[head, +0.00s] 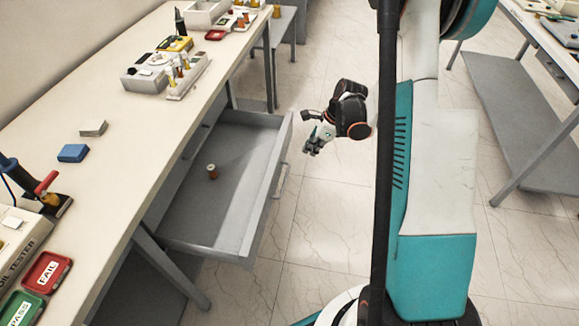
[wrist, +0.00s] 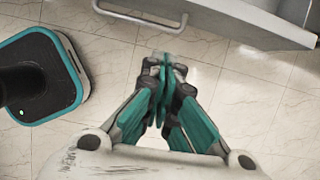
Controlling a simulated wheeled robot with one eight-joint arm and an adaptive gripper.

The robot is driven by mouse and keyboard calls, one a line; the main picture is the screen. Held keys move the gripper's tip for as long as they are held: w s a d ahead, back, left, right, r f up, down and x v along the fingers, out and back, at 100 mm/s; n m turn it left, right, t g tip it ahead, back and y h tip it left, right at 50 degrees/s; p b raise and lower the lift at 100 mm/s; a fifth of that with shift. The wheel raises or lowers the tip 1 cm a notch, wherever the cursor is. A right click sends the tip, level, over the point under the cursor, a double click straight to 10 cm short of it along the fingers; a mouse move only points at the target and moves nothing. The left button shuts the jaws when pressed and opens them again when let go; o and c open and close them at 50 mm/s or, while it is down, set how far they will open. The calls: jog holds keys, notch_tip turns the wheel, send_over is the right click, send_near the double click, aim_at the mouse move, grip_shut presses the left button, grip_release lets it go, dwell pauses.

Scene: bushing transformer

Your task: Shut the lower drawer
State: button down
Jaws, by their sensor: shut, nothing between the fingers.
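The grey drawer (head: 252,213) under the long bench is pulled far out over the floor. A small orange-brown cylindrical part (head: 213,171) stands inside it. The drawer's handle (head: 281,181) is on its outer front face, and it also shows as a light bar in the wrist view (wrist: 150,17). My gripper (head: 311,150) is over the floor to the right of the drawer front, apart from it. In the wrist view my gripper (wrist: 169,62) has its fingers together with nothing between them, and the handle and drawer front lie beyond the fingertips.
The bench top (head: 110,140) holds a blue block (head: 73,153), a grey block (head: 93,128), and red FAIL (head: 47,271) and green PASS trays (head: 22,309). A bench leg (head: 172,269) stands near the drawer.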

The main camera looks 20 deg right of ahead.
jog(key=b, duration=0.6)
send_near(288, 170)
jog(key=a+f, duration=0.1)
jog(key=w+a+f, duration=0.1)
jog(key=f, duration=0.1)
jog(key=w+a+f, duration=0.1)
jog(key=f, duration=0.1)
jog(key=shift+w, duration=0.1)
jog(key=shift+w+a, duration=0.1)
